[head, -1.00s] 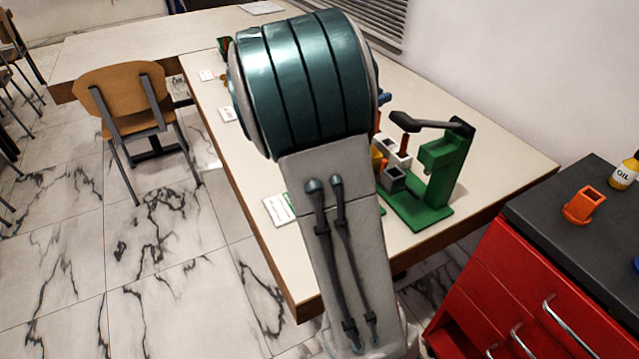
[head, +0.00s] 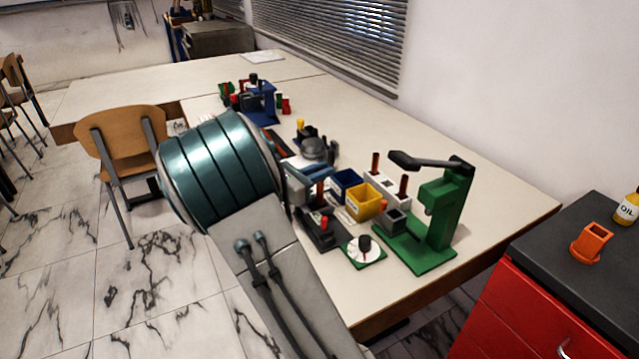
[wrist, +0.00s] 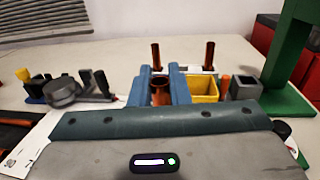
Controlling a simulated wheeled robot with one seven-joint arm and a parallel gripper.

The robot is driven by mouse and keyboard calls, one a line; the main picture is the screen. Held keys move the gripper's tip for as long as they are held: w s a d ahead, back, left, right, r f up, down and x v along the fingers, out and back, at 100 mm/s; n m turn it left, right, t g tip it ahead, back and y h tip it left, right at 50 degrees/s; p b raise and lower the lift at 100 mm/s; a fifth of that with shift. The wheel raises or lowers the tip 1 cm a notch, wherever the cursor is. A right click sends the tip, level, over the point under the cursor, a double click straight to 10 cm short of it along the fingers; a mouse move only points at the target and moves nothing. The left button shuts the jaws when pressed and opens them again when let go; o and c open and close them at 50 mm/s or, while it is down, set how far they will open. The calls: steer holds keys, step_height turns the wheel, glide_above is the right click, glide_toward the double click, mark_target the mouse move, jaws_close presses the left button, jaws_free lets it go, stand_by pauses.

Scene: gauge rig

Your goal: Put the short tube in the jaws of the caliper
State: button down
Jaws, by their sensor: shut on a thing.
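My gripper (wrist: 162,78) has two blue fingers. They are closed around a hollow copper-coloured tube (wrist: 160,94), whose open top shows between them in the wrist view. In the head view my gripper (head: 312,174) is above the table, left of the blue bin, partly hidden by my arm. A dark grey device with two upright parts (wrist: 98,84) stands left of the fingers in the wrist view, beside a round grey part. It may be the caliper, but I cannot tell for sure. The gripper is apart from it.
A yellow bin (head: 364,203), a blue bin (head: 346,184) and a white block (head: 392,186) with upright copper tubes stand nearby. A tall green press (head: 443,215) is to the right. A black fixture (head: 322,240) and a round dial (head: 357,252) are in front. The table's right end is clear.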

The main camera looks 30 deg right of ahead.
mark_target(320, 204)
steer(key=shift+f, duration=1.4)
steer(key=shift+f, duration=0.1)
steer(key=c, duration=1.4)
jaws_free()
steer(key=shift+o, duration=0.2)
steer(key=s+a, duration=0.2)
steer(key=a, duration=1)
steer(key=shift+p, duration=0.4)
steer(key=shift+d, duration=0.1)
